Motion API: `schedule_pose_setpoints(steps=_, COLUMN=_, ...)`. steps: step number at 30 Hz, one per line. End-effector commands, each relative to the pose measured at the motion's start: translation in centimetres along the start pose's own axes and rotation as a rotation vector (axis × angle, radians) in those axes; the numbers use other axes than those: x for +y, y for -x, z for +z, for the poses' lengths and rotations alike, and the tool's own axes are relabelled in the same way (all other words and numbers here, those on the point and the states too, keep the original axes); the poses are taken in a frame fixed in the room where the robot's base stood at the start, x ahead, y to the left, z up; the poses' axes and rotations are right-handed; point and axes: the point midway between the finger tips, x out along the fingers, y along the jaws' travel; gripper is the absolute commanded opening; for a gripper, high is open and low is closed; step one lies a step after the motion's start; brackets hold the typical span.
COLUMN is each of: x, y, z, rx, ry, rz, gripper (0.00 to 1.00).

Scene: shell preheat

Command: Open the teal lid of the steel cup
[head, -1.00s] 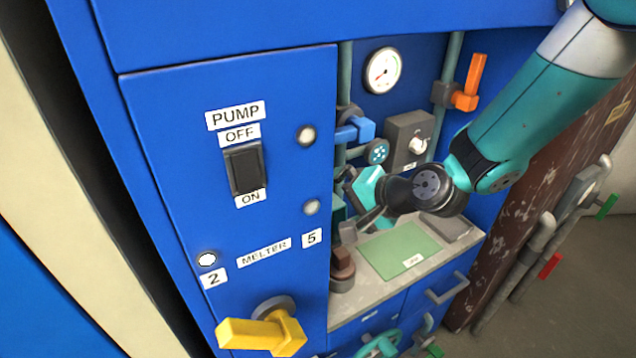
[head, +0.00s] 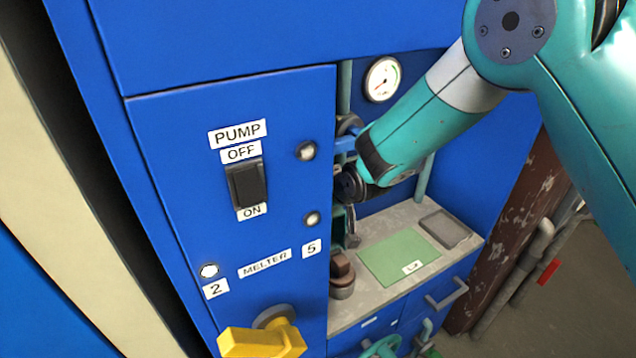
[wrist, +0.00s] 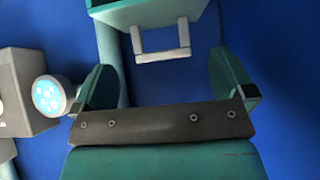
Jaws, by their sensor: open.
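My gripper (wrist: 163,85) is open in the wrist view, its two teal fingers wide apart with nothing between them. A teal box-shaped piece (wrist: 125,12) with a pale grey U-shaped handle (wrist: 161,42) is at the top of that view, beyond the fingertips and apart from them. I cannot tell whether this piece is the teal lid. The steel cup cannot be made out in either view. In the head view my arm reaches into the recess of the blue cabinet, and my gripper's fingers cannot be made out there.
A grey box (wrist: 22,92) and a round knob with a pale blue face (wrist: 48,97) are close by the left finger. The blue front panel (head: 285,215) borders the recess. A green mat (head: 400,252) lies on the counter beside a dark brown knob (head: 342,272). A gauge (head: 382,79) is above.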

Motion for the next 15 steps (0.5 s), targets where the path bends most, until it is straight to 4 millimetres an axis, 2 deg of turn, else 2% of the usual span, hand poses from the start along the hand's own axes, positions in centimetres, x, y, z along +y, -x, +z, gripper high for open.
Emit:
schedule_pose_setpoints(steps=1, x=0.0, y=-0.5, z=-0.8, rx=0.0, ry=0.0, rz=0.0, gripper=1.0)
schedule_pose_setpoints(steps=6, x=0.0, y=-2.2, z=-2.3, rx=-0.001, ry=-0.001, rz=0.0, gripper=1.0)
schedule_pose_setpoints(steps=15, x=0.0, y=-3.3, z=-2.1, rx=0.0, ry=-0.001, rz=-0.001, gripper=1.0)
